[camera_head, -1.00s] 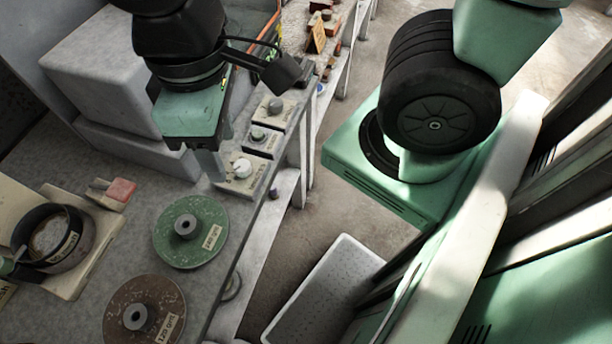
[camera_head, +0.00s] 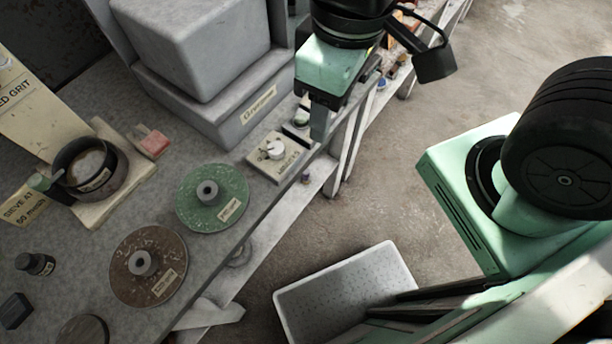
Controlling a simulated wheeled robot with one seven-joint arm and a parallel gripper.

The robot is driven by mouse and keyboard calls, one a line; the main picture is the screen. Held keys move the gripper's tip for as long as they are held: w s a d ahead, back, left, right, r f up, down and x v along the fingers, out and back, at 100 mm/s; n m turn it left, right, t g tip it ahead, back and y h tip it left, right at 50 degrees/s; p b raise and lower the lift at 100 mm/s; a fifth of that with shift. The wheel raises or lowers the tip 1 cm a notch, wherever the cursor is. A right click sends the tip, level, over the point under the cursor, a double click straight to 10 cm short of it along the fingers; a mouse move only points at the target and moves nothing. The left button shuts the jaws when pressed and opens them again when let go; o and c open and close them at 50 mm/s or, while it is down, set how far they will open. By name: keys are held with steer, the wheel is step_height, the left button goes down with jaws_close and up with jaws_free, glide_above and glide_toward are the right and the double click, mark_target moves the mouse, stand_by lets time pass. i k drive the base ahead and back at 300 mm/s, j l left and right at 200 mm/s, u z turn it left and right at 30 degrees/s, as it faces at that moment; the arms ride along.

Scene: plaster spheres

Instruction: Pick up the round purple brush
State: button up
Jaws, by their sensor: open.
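My gripper (camera_head: 318,124) hangs below the green end of my arm at the upper middle of the head view, over the bench's edge by the small switch boxes. It is seen from above, and I make out nothing held in it. No round purple brush can be identified for certain. A tiny purple thing (camera_head: 306,177) shows on the pale lower shelf under the bench edge, below my gripper in the picture. It is too small to tell what it is.
The grey bench (camera_head: 95,230) carries a green disc (camera_head: 225,183), a brown disc (camera_head: 166,262), a black-rimmed sieve (camera_head: 70,178), a white-knobbed box (camera_head: 266,169) and grey boxes (camera_head: 215,40). A white perforated tray (camera_head: 388,262) is below on the right. Open floor lies right of the bench.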

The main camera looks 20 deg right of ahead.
mark_target(305, 175)
steer(key=u, duration=1.3)
steer(key=z, duration=1.3)
steer(key=k+j+z, duration=0.15)
steer(key=z, duration=0.2)
steer(key=k+j+z, duration=0.15)
steer(key=z, duration=0.2)
